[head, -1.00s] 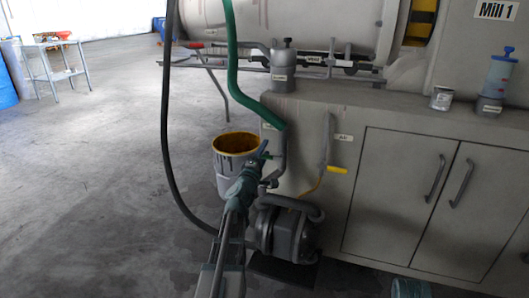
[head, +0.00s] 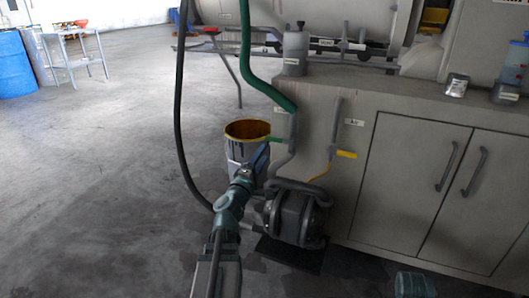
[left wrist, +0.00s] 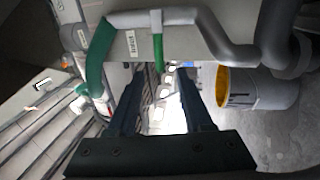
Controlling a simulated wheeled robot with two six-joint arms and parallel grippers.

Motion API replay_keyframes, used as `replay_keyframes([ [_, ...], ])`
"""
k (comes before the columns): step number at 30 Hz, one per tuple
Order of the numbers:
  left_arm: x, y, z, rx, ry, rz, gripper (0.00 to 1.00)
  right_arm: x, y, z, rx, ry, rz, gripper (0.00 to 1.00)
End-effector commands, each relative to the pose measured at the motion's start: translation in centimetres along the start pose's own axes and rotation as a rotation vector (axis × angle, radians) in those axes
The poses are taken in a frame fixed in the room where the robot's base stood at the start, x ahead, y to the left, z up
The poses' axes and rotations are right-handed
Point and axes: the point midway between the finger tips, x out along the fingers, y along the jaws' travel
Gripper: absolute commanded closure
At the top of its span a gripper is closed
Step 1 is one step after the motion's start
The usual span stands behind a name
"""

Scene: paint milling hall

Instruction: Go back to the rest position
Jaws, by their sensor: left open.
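My left gripper (head: 260,158) is open in the head view, in front of the bucket and the pipe, with nothing seen between its fingers. In the left wrist view its two fingers (left wrist: 158,80) stand apart. Beyond them is a green valve handle (left wrist: 158,50) on a grey pipe (left wrist: 180,17). In the head view the green handle (head: 277,140) sticks out from the pipe just above the fingers. I cannot tell from these views how close they are. My right gripper is out of view.
A bucket with a yellow inside (head: 247,150) stands left of the pump (head: 295,215). A yellow-handled lever (head: 346,154) is on the cabinet side (head: 400,190). A black hose (head: 180,110) hangs at left. A blue drum (head: 14,65) and small table (head: 70,64) stand far left. Floor between is clear.

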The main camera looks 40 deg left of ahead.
Motion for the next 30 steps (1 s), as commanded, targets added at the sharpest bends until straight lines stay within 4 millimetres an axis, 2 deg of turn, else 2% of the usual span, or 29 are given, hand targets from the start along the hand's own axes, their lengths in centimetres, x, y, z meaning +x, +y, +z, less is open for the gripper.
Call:
replay_keyframes([
  [6,-1.1,-0.1,0.2,0.001,-0.004,0.000,0.49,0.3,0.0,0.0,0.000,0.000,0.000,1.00],
  [23,-1.1,-0.1,0.3,0.001,-0.007,0.000,0.49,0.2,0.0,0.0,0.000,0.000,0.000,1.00],
  [26,-0.8,0.2,1.8,0.020,-0.045,-0.008,0.49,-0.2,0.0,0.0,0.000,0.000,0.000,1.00],
  [29,-0.2,0.5,6.2,0.079,-0.159,-0.030,0.49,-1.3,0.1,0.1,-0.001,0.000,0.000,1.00],
  [30,0.0,0.5,8.8,0.114,-0.226,-0.044,0.49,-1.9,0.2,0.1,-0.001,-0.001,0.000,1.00],
])
